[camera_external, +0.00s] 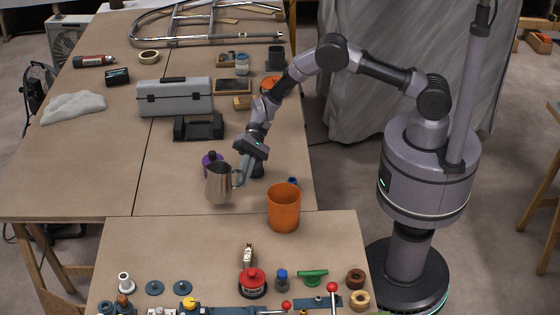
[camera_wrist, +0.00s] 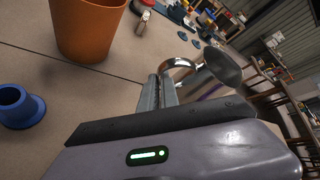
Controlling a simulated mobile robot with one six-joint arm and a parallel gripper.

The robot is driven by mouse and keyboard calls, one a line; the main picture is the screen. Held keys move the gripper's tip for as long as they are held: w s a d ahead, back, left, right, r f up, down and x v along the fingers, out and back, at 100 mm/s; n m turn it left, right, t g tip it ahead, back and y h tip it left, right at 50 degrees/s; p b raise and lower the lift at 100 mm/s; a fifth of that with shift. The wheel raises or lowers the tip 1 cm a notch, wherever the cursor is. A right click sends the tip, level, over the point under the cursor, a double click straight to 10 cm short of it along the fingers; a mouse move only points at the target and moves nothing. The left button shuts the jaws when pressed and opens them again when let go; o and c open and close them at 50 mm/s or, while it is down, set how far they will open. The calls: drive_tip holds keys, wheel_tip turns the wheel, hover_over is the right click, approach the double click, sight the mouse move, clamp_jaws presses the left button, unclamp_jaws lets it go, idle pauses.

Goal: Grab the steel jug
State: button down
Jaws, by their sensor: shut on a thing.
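The steel jug (camera_external: 219,183) is a shiny metal pitcher near the front right of the big table, with its handle toward my gripper. My gripper (camera_external: 243,174) reaches it from the right and is shut on the handle. In the wrist view, the fingers (camera_wrist: 166,91) close at the handle, with the jug body (camera_wrist: 213,75) just beyond. The jug looks upright in the outside view. I cannot tell whether its base touches the table. The fingers hide part of the handle.
An orange bucket (camera_external: 284,208) stands right of the jug. A purple item (camera_external: 208,160) is close behind the jug. A blue flanged piece (camera_wrist: 19,106) sits near my gripper. A grey toolbox (camera_external: 175,98) is farther back. Table space left of the jug is clear.

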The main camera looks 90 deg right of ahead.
drive_tip(key=s+d+r+p, duration=0.1)
drive_tip(key=s+p, duration=0.2)
drive_tip(key=s, duration=1)
drive_tip(key=shift+s+d+r, duration=0.15)
drive_tip(key=shift+d, duration=0.25)
idle(2.2)
